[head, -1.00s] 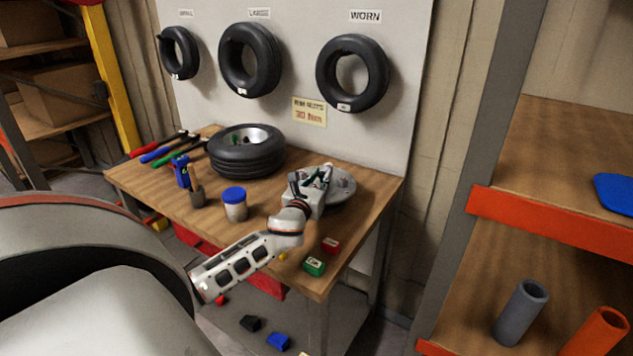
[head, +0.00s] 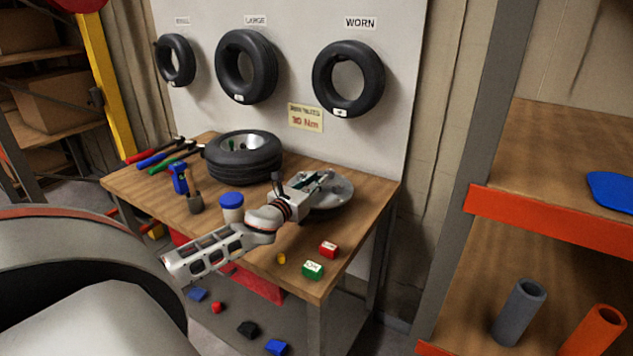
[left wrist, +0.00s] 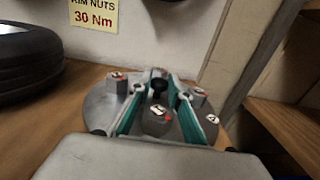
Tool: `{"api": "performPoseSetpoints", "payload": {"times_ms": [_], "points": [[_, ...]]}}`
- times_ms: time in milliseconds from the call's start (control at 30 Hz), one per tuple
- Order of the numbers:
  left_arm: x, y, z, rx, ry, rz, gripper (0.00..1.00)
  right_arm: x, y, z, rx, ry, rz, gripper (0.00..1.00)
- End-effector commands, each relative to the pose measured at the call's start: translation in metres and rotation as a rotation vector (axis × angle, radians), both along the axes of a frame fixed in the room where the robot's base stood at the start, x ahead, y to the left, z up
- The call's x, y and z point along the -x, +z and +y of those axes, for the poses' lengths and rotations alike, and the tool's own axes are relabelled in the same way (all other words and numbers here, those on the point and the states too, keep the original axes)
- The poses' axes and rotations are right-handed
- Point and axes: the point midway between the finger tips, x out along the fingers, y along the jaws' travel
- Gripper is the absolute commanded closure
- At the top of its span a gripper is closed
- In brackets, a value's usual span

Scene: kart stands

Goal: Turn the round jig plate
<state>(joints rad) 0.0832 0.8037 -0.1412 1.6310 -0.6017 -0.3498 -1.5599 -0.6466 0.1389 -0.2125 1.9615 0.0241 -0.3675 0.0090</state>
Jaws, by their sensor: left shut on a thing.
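The round jig plate (head: 340,198) is a grey metal disc lying on the right part of the wooden bench. In the left wrist view the plate (left wrist: 97,112) carries several grey hex pieces with red marks, and a dark post (left wrist: 157,84) stands near its middle. My left gripper (head: 322,180) is over the plate. Its teal-lined fingers (left wrist: 157,78) are shut on the dark post, with one hex piece showing between them. The gripper's body hides the near part of the plate. My right gripper is not in view.
A white board with hung tyres rises behind. Shelving (head: 560,230) stands at the right.

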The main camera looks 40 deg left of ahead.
Motion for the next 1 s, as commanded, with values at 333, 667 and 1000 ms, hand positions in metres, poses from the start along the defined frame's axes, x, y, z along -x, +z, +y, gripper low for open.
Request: {"api": "performPoseSetpoints", "payload": {"times_ms": [333,667,1000], "points": [[0.0,0.0,0.0,0.0,0.001,0.0,0.65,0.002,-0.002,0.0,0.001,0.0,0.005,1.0],[0.005,0.0,-0.001,-0.001,0.001,0.0,0.65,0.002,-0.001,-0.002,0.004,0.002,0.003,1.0],[0.052,-0.001,-0.009,-0.001,-0.001,0.003,0.65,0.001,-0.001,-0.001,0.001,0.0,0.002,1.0]]}}
